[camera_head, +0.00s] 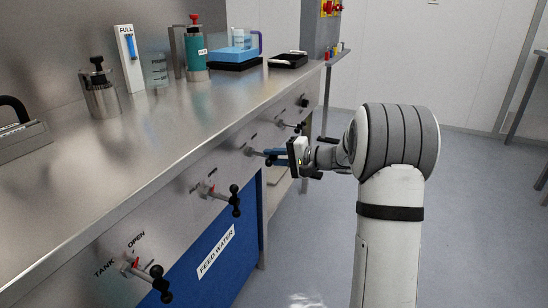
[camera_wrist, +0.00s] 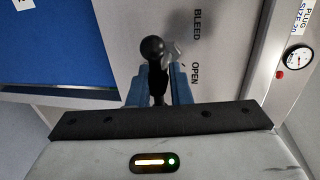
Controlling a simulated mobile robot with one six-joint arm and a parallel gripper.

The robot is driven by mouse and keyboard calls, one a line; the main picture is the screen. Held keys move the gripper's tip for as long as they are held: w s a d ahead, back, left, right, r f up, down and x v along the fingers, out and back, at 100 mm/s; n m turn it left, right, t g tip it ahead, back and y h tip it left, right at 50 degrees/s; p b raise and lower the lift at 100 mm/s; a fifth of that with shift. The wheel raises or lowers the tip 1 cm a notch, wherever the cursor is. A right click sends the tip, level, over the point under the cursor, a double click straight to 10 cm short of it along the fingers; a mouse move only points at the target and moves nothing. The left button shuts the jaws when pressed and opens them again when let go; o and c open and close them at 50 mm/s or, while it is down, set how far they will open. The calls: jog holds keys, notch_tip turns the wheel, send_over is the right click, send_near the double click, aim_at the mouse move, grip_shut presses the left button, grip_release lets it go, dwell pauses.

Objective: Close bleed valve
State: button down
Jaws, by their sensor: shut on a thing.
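The bleed valve handle (camera_wrist: 155,70) is black with a round ball end and shows in the wrist view, next to the labels BLEED (camera_wrist: 197,25) and OPEN (camera_wrist: 194,73) on the steel panel. My gripper (camera_wrist: 159,88) has blue fingers on both sides of the handle and is shut on it. In the head view my gripper (camera_head: 272,156) reaches the cabinet front from the right, and its fingers cover most of this valve. The valve's stem is partly hidden behind the handle and fingers.
Other valve handles stick out of the cabinet front: one by the TANK label (camera_head: 158,282), one above the FEED WATER panel (camera_head: 234,200), and one farther back (camera_head: 297,127). A pressure gauge (camera_wrist: 299,59) shows at the right of the wrist view. The floor right of the cabinet is clear.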

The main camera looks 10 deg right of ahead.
jog(key=c, duration=1.6)
grip_release()
jog(key=shift+f, duration=0.35)
jog(key=shift+o, duration=0.2)
jog(key=shift+r, duration=0.1)
jog(key=p+v, duration=0.2)
jog(key=v, duration=0.5)
jog(key=shift+s+d, duration=0.25)
jog(key=shift+d, duration=0.05)
